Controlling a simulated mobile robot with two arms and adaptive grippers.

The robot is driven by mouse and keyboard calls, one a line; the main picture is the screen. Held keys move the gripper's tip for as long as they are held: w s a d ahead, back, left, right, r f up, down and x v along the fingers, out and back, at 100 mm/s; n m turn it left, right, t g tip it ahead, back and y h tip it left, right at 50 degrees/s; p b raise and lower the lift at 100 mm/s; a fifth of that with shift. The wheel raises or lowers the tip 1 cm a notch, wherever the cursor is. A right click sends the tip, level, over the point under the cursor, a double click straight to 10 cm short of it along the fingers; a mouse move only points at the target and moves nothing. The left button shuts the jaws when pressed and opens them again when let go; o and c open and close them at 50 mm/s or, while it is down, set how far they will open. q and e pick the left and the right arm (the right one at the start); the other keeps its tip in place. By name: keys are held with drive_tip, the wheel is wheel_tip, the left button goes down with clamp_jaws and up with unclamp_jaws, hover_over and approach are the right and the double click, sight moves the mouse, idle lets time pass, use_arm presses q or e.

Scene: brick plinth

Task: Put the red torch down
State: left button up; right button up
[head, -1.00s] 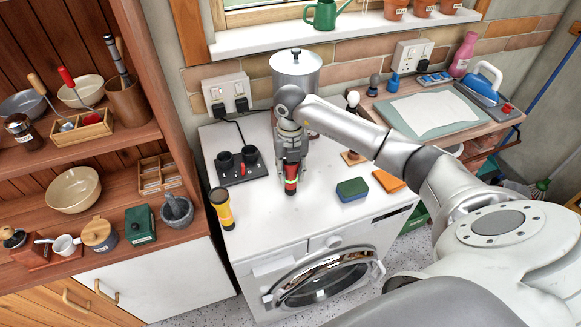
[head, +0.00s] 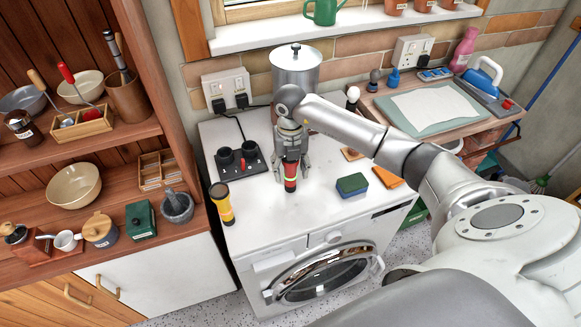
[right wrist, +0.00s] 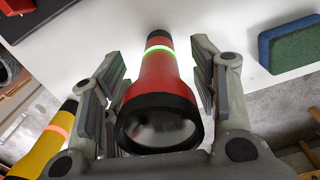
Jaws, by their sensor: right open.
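The red torch (head: 290,178) stands upright on the white top of the washing machine (head: 262,220), near its front middle. It has black ends and a pale green glowing ring. My right gripper (head: 291,170) is above and around it with the fingers spread. In the right wrist view the torch (right wrist: 160,85) lies between the two open fingers, with a gap on each side, its lens end towards the camera. The torch's foot meets the white top. My left gripper is not in view.
A yellow torch (head: 221,204) stands to the left, and a black charging base (head: 238,163) behind it. A green-blue sponge (head: 352,185) and orange cloth (head: 388,177) lie to the right. A metal pot (head: 296,72) stands behind. White surface around the torch is clear.

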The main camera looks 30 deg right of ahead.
drive_tip(key=shift+r, duration=0.25)
wheel_tip(320, 180, up, 11)
drive_tip(key=b, duration=0.3)
drive_tip(key=shift+f+b, duration=0.2)
drive_tip(key=shift+b, duration=0.1)
drive_tip(key=shift+r, duration=0.6)
